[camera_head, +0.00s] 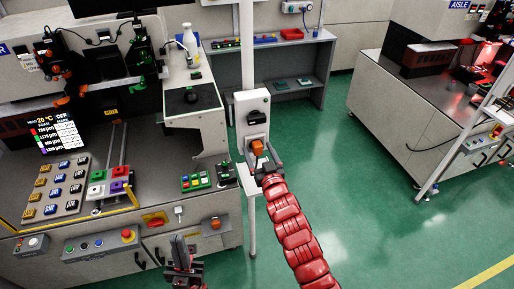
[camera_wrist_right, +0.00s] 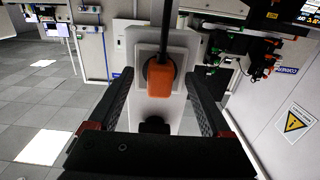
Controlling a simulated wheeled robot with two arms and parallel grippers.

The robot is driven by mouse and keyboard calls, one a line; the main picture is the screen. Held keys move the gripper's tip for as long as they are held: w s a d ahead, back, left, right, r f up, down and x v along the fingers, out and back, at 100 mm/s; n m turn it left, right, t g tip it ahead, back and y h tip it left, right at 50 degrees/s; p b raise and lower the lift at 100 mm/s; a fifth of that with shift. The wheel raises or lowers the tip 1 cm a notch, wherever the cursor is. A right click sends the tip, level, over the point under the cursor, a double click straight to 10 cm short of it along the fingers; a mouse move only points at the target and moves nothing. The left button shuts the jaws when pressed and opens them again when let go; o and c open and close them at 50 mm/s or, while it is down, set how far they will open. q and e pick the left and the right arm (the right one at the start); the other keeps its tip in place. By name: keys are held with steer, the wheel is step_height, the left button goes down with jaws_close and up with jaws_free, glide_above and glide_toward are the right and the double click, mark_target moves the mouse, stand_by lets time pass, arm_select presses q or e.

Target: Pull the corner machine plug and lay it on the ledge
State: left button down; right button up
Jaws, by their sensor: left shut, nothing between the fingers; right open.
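An orange plug (camera_head: 257,146) with a black cable sits in a socket on the light grey box (camera_head: 253,112) on the white post. It also shows in the right wrist view (camera_wrist_right: 161,80), in front of a square socket plate (camera_wrist_right: 146,52). My right gripper (camera_head: 262,157) is open, with its fingers on either side of the plug; I cannot tell whether they touch it. A small white ledge (camera_head: 246,183) juts out below the box, partly hidden by my gripper. My left gripper (camera_head: 183,250) is shut and empty, low in front of the machine.
The machine counter (camera_head: 150,190) on the left carries a keypad, sliders and a small button box (camera_head: 195,181). The white post (camera_head: 249,60) stands close to my right gripper. A grey bench (camera_head: 310,60) is behind. Green floor (camera_head: 370,200) is clear to the right.

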stand_by(0.3)
jaws_close()
stand_by(0.3)
stand_by(0.8)
steer(key=shift+s+f, duration=0.1)
stand_by(0.3)
steer(key=shift+b+v, duration=0.35)
steer(key=shift+v, duration=2.55)
